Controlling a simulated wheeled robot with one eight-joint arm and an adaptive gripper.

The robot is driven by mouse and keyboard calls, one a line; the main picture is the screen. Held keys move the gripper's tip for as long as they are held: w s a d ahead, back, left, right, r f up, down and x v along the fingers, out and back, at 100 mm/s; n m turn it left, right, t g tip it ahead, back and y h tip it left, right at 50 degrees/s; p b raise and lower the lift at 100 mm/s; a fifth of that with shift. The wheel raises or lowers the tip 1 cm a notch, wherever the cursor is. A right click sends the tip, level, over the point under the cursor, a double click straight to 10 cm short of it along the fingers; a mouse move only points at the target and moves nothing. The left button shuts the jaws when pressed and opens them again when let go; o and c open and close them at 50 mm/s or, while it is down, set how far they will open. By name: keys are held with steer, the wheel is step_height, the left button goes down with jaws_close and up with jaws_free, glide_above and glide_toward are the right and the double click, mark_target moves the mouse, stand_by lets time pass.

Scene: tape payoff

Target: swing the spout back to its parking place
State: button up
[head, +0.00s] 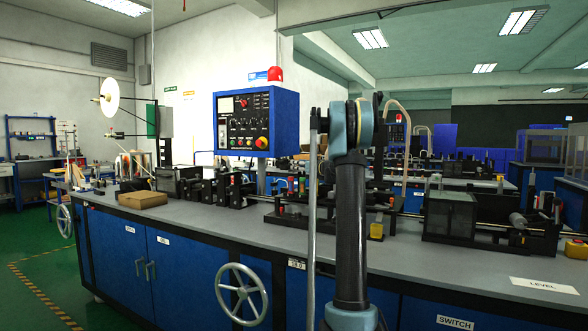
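No part is clearly recognisable as the spout. A thin beige curved tube (405,115) arches up behind my arm over the bench, right of centre, and may be it; its lower end runs down among the bench fixtures. My arm stands upright in the middle of the head view and hides part of the bench behind it. My gripper does not show, so I cannot tell where it is relative to the tube. No marked parking place can be made out.
A long grey bench (215,233) with blue cabinets crosses the view. On it are a cardboard box (142,200), black machine fixtures and a dark clear-sided tank (449,215). A blue control box (256,122) with a red lamp stands above. Handwheels (242,295) stick out in front.

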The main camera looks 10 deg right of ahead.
steer(key=shift+x, duration=1.95)
jaws_close()
